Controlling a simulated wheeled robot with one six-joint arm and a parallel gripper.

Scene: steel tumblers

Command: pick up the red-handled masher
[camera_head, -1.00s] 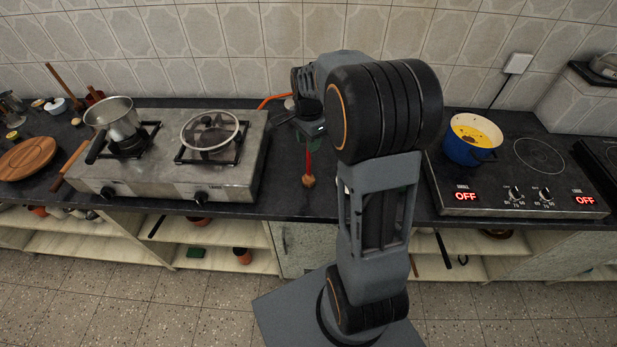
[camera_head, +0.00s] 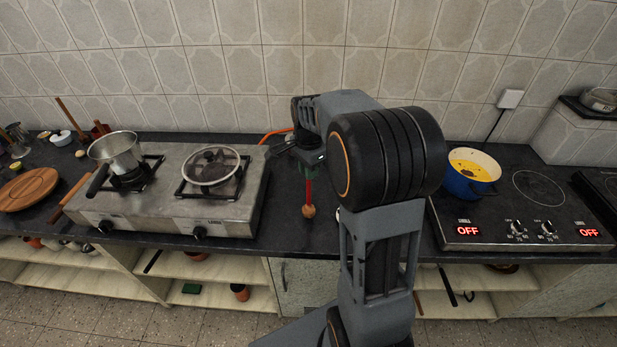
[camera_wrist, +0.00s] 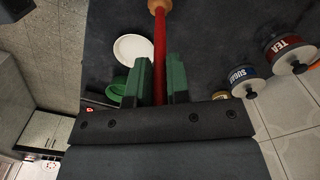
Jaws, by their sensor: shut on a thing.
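The red-handled masher shows in the head view as a red handle (camera_head: 308,190) with a round wooden end below it, over the dark counter between the two cooktops. My gripper (camera_head: 306,160) is at the handle's upper part, partly hidden by my own arm. In the wrist view the red handle (camera_wrist: 160,45) runs between the two green fingers of my gripper (camera_wrist: 160,78), which are shut on it. The wooden end (camera_wrist: 157,6) is at the top edge of that view. The masher's other end is hidden behind the gripper. I cannot tell whether the masher touches the counter.
A gas stove (camera_head: 165,200) with a steel pan (camera_head: 117,153) and a lidded pan (camera_head: 211,166) stands left. A blue pot (camera_head: 470,172) is on the right cooktop. The wrist view shows a white plate (camera_wrist: 134,50), a green object (camera_wrist: 117,86), and sugar (camera_wrist: 243,80) and tea (camera_wrist: 288,50) canisters.

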